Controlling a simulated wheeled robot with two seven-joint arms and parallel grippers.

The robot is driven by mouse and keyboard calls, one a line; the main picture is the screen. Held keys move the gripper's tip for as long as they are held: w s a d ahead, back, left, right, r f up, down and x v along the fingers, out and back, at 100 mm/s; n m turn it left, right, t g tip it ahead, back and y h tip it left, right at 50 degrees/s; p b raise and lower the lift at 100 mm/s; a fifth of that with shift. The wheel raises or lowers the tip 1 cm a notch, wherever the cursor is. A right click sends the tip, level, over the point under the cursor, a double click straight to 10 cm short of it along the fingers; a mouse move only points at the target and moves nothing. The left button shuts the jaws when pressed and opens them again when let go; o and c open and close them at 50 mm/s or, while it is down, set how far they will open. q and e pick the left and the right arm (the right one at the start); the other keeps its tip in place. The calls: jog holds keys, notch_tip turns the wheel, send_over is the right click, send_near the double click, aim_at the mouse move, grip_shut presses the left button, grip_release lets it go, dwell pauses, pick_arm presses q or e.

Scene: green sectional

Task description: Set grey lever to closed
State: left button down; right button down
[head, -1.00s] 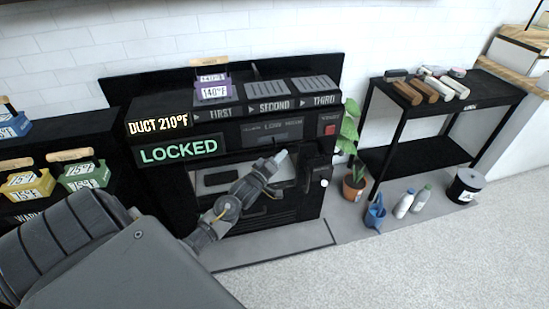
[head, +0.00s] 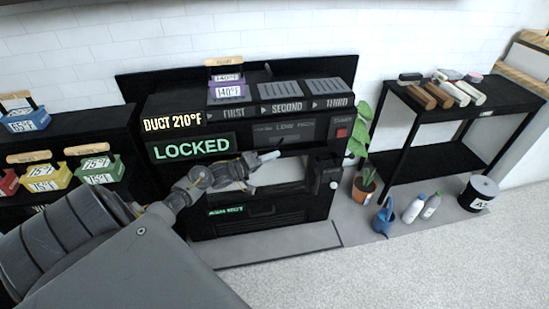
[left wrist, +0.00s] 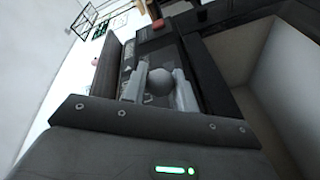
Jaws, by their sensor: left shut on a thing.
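My left gripper (head: 268,156) is in front of the upper part of the black machine (head: 285,225), under its control panel. In the left wrist view, its two pale fingers stand on either side of a round grey knob (left wrist: 160,81), which I take for the end of the grey lever. The gripper is shut on it. The lever's shaft is hidden in both views. A green LOCKED sign (head: 192,147) shows on the machine. My right gripper is not in view.
A pale knob (head: 333,185) sits on a dark part at the machine's right side. A purple tray (head: 228,90) stands on top. Coloured bins (head: 98,168) are at the left. A potted plant (head: 366,180) and black shelf (head: 440,150) stand at the right.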

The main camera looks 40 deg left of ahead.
pick_arm(q)
jog(key=shift+a, duration=0.25)
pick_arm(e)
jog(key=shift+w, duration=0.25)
pick_arm(q)
jog(key=c, duration=1.3)
grip_release()
jog(key=shift+o, duration=0.9)
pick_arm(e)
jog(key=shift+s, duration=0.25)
pick_arm(q)
jog(key=shift+d, duration=0.1)
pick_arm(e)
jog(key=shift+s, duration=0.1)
pick_arm(q)
jog(key=v, duration=1.1)
jog(key=shift+p, duration=0.4)
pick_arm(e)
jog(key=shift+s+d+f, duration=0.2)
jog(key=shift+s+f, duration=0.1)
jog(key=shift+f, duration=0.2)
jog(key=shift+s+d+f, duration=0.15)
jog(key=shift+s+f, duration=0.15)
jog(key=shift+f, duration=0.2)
